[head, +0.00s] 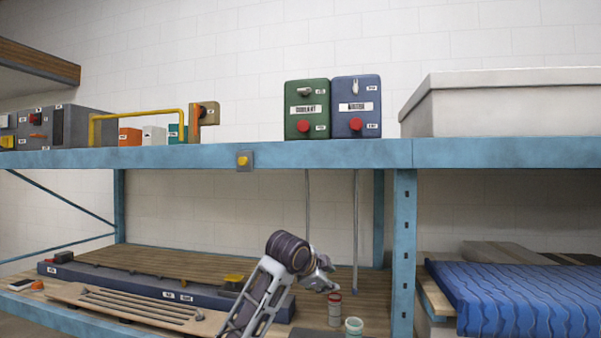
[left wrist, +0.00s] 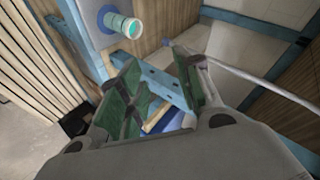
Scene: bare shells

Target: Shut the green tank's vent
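The green tank (head: 306,120) stands on the blue shelf beside a blue tank (head: 356,120). Its front has a silver lever (head: 304,91) near the top, lying roughly level, a white name plate, and a red knob (head: 303,126) low down. The small tags are too small to read surely. The blue tank's lever (head: 355,88) points upright. My left gripper (head: 326,278) is below the shelf, well under the green tank and apart from it. In the left wrist view the left gripper (left wrist: 160,85) has its fingers apart with nothing between them. My right gripper is not in view.
The blue shelf edge (head: 180,158) lies between my gripper and the tanks, with a yellow button box (head: 244,160) on it. Thin pipes (head: 355,230) hang below. Jars (head: 354,327) stand near my left gripper. A pale bin (head: 510,105) is right of the tanks.

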